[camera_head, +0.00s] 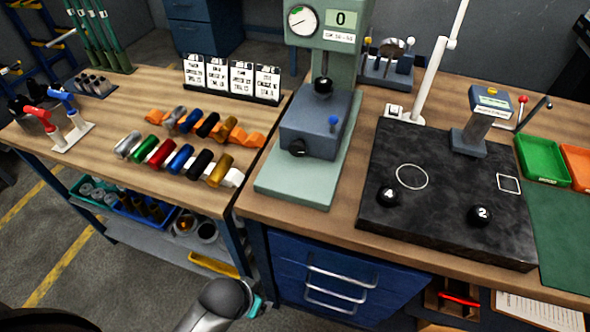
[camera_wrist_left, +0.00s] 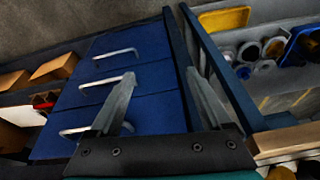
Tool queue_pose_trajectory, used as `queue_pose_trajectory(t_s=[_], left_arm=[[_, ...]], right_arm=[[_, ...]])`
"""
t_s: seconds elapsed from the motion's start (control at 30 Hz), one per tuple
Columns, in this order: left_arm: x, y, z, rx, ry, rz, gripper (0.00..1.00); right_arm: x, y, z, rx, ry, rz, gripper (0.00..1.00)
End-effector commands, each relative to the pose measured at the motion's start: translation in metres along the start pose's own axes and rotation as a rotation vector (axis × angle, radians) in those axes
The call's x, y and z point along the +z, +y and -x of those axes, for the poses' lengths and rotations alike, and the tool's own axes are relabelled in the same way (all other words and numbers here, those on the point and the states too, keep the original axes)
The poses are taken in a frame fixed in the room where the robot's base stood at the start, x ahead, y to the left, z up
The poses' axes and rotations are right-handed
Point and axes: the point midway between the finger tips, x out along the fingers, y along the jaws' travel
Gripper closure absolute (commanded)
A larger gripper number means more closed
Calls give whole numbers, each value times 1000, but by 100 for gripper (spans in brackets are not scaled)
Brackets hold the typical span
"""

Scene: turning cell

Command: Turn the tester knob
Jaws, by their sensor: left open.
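The tester (camera_head: 330,60) is a pale green machine on the bench, with a round dial gauge and a display reading 0. A black knob (camera_head: 297,148) sits low on the front of its blue-grey block (camera_head: 312,125). A black ball (camera_head: 323,86) is above the block and a small blue-tipped lever (camera_head: 333,121) is at its right. My left gripper (camera_head: 262,302) is low in front of the bench, below and apart from the tester. In the left wrist view its fingers (camera_wrist_left: 160,90) are spread with nothing between them. My right gripper is not in view.
Blue drawers (camera_head: 335,275) with metal handles are just right of my left gripper. Several coloured rolls (camera_head: 165,152) lie left of the tester. A black plate (camera_head: 440,215) with balls marked 4 and 2 lies right of it. A shelf with bins (camera_head: 145,215) is under the left table.

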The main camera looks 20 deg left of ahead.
Motion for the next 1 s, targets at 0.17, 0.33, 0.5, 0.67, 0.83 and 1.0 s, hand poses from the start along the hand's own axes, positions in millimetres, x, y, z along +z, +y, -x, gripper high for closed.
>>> queue_pose_trajectory(t_s=[0.17, 0.33, 0.5, 0.67, 0.83, 1.0], left_arm=[[-62, -18, 82, -51, 176, 52, 18], [-150, -34, 162, -72, 571, 154, 18], [-190, -30, 199, -8, 802, 186, 18], [-203, -26, 213, 29, 882, 194, 18], [-212, -26, 207, 33, 889, 194, 18], [-230, -27, 192, 32, 887, 194, 18]], right_arm=[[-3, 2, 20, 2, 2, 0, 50], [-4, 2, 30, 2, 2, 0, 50], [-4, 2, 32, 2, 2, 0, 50], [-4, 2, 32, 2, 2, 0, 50], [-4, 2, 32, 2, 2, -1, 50], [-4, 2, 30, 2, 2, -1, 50]])
